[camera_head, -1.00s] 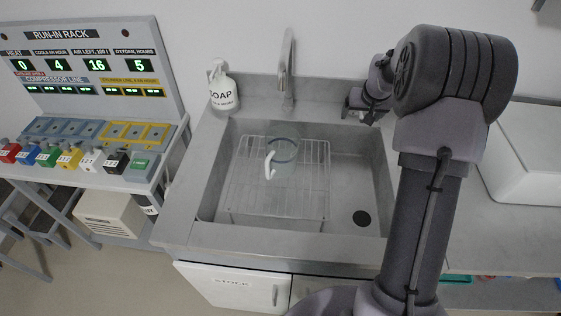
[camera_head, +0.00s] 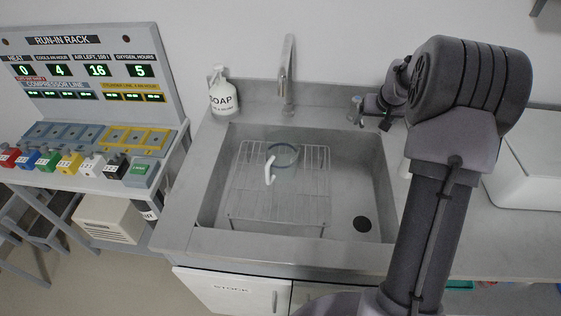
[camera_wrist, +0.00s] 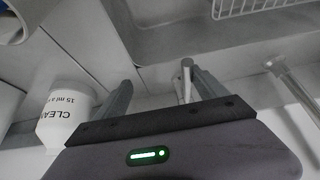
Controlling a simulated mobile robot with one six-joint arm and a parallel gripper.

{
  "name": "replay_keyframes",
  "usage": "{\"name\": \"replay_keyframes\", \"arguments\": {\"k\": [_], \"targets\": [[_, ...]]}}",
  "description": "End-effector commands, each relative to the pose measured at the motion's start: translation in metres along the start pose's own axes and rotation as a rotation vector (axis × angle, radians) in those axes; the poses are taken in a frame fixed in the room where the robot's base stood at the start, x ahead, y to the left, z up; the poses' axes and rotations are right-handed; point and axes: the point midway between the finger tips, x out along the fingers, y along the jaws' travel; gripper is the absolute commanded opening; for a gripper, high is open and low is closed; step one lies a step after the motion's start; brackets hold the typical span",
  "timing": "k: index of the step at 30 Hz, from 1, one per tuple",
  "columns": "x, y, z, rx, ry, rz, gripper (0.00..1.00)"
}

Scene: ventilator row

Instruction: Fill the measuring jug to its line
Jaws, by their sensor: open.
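The clear measuring jug (camera_head: 284,155), with a bluish rim and white handle (camera_head: 270,170), stands on the wire rack in the sink, below the tap spout (camera_head: 288,72). I cannot make out its line or any water level, and I see no clear stream. The small tap handle (camera_head: 355,108) stands at the back right of the sink. My gripper (camera_head: 376,112) is just right of it, partly hidden by my arm. In the wrist view my gripper (camera_wrist: 160,90) is open, with the tap handle (camera_wrist: 187,75) near one finger; contact is unclear. The spout (camera_wrist: 292,80) also shows there.
A white bottle (camera_wrist: 64,118) is close beside my gripper in the wrist view. The run-in rack (camera_head: 90,70) with colored blocks is at the left. The sink's right part, by the drain (camera_head: 362,224), is clear.

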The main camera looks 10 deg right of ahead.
Motion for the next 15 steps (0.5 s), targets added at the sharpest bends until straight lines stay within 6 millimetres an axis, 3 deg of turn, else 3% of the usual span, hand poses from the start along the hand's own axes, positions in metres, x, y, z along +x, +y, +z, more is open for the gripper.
{"name": "replay_keyframes", "arguments": {"k": [15], "targets": [[0.0,0.027,0.0,0.002,0.001,0.001,0.82]]}}
